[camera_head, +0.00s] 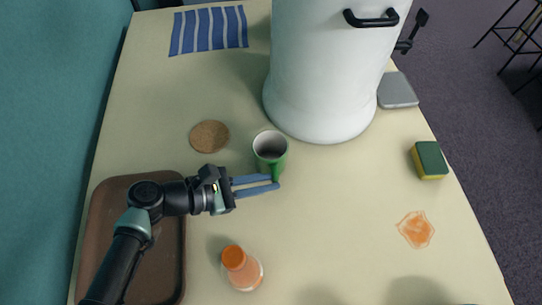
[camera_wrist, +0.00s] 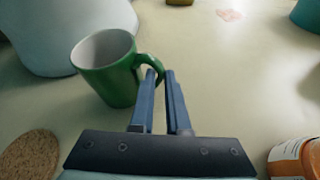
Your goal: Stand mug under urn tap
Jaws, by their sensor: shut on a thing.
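The green mug (camera_head: 267,166) with a pale inside is in front of the white urn (camera_head: 325,75), left of the table's middle. It looks about upright; I cannot tell whether it touches the table. My gripper (camera_head: 277,181) is shut on the mug's handle, which shows between the blue fingertips in the wrist view (camera_wrist: 160,75). The mug also shows in the wrist view (camera_wrist: 118,85). The urn's black tap (camera_head: 408,44) sticks out at its right side, partly hidden by the urn. A flat grey plate (camera_head: 398,90) lies below the tap.
A cork coaster (camera_head: 209,136) lies left of the mug, and a striped cloth (camera_head: 209,30) behind. A brown tray (camera_head: 165,240) is under my arm. An orange-capped bottle (camera_head: 240,266) stands in front. A sponge (camera_head: 429,160) and an orange spill (camera_head: 416,229) are at the right.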

